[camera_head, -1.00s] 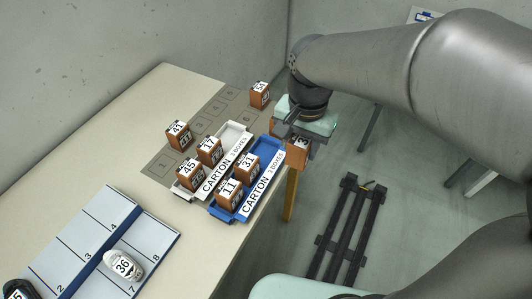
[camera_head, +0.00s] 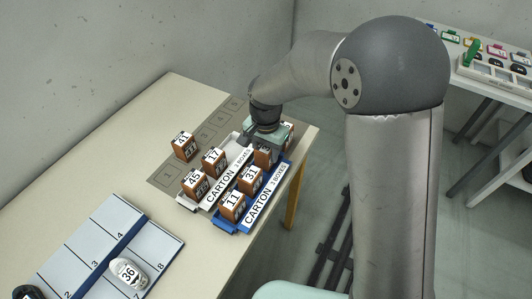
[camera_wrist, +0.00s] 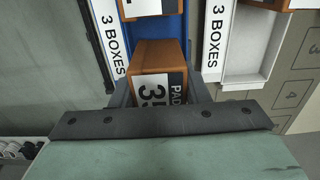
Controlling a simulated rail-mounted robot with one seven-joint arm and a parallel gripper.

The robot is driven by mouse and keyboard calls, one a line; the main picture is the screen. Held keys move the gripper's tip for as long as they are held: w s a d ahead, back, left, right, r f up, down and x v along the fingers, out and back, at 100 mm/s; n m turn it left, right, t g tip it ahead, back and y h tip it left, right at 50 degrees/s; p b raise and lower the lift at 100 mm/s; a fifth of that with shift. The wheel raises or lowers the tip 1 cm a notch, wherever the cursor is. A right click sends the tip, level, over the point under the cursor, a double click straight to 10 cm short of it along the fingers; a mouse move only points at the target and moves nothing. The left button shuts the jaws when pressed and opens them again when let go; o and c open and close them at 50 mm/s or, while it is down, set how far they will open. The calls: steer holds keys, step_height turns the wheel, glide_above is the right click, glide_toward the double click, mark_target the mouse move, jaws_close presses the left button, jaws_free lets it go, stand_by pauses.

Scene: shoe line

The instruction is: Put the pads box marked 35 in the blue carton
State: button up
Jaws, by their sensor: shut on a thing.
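The pads box marked 35 (camera_wrist: 155,65) is in my gripper (camera_head: 263,148); its brown side and white label show in the wrist view. In the head view the held box (camera_head: 263,157) is upright at the far end of the blue carton (camera_head: 222,227), in line with the boxes there. The blue carton (camera_wrist: 126,25) also shows beneath it in the wrist view. I cannot tell whether the box touches the carton floor. The carton holds the boxes marked 31 (camera_head: 250,179) and 11 (camera_head: 232,207). My gripper is shut on the box, its fingers at either side.
The white carton (camera_head: 206,207) stands directly left of the blue one with boxes 17 (camera_head: 213,161) and 45 (camera_head: 195,183). Box 41 (camera_head: 183,147) stands on the grey mat (camera_head: 168,175). Another box (camera_head: 288,130) is partly hidden behind my gripper. A shoe marked 36 (camera_head: 128,273) lies nearer.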

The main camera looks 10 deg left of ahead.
steer(key=shift+f, duration=0.9)
steer(key=shift+f, duration=0.1)
steer(key=shift+f, duration=0.2)
steer(key=o, duration=1)
steer(key=shift+r, duration=0.1)
